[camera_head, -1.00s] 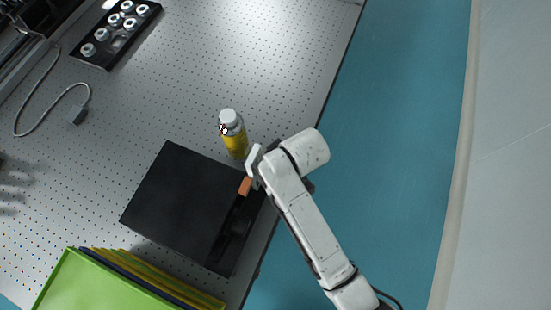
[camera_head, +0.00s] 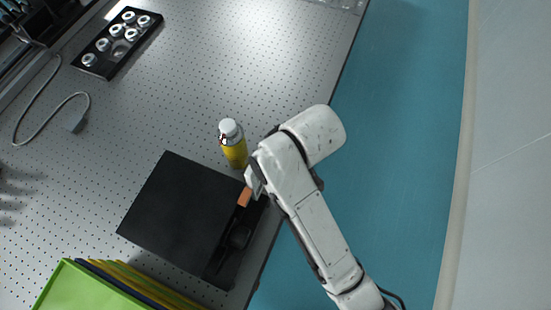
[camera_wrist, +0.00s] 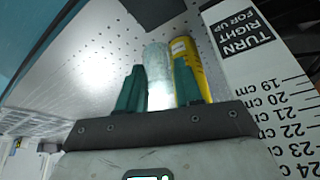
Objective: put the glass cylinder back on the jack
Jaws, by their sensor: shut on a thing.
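My gripper (camera_wrist: 160,78) is shut on a clear glass cylinder (camera_wrist: 157,65), which stands between its two green fingers in the wrist view. In the head view my gripper (camera_head: 254,183) is at the upper right corner of a flat black square platform (camera_head: 175,215), which looks like the jack's top; the cylinder cannot be made out there. A white panel (camera_wrist: 262,85) with a centimetre scale and "TURN RIGHT FOR UP" fills the right of the wrist view. It looks like part of the jack.
A yellow bottle with a white cap (camera_head: 232,145) stands close to my gripper; it shows right behind the cylinder in the wrist view (camera_wrist: 187,55). An orange piece (camera_head: 244,197) is at the platform's edge.

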